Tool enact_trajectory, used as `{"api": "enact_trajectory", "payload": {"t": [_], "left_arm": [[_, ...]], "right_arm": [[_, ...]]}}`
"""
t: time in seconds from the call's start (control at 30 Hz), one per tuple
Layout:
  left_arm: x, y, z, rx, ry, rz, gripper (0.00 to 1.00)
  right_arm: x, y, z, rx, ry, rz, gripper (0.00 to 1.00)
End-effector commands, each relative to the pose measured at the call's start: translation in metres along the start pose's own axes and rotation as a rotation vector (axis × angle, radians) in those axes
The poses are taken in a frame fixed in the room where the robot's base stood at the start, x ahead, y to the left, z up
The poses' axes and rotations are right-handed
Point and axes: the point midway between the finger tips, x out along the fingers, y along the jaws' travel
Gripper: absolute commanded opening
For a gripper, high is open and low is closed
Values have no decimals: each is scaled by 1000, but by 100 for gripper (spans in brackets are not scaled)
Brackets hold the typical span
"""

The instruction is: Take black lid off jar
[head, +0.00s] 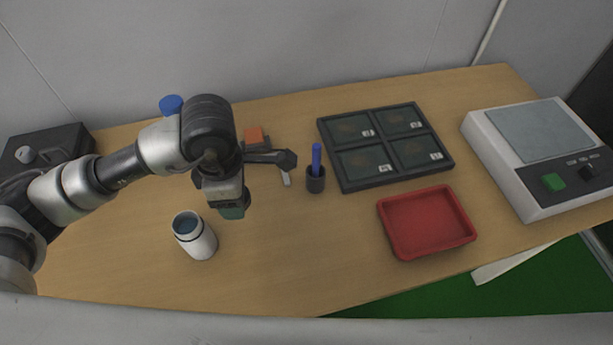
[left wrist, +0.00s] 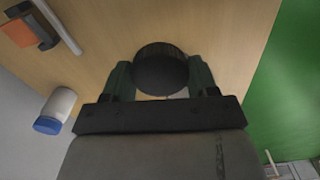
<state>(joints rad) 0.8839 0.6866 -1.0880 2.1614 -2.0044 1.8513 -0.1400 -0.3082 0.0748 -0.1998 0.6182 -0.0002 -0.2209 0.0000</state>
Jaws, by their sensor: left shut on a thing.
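A white jar (head: 197,240) stands upright on the table at the left of the head view. Its top is open, with a dark rim and a bluish inside. My left gripper (head: 232,211) is above the table, up and to the right of the jar and apart from it. In the left wrist view the black lid (left wrist: 161,70), a dark round piece, sits between the two green fingers of the gripper (left wrist: 161,82). The gripper is shut on it. In the head view the lid is hidden behind the gripper. My right gripper is in neither view.
A second white jar with a blue lid (head: 171,104) stands behind my arm. A dark cup with a blue pen (head: 316,180), a black sectioned tray (head: 350,183), a red tray (head: 426,222) and a scale-like device (head: 535,150) stand to the right.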

Motion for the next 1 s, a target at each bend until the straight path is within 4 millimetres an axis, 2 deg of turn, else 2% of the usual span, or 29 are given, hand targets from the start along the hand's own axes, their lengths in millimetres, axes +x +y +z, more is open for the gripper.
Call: {"api": "enact_trajectory", "payload": {"t": [0.1,0.7,0.9,1.0], "left_arm": [[3,-2,10,-298,-1,-1,30],[8,-12,57,-1833,-1,-2,30],[8,-15,69,-2260,-3,-1,30],[8,-17,72,-2402,-3,-1,30]], "right_arm": [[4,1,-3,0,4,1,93],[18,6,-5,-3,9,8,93],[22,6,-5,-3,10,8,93],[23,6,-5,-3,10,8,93]]}}
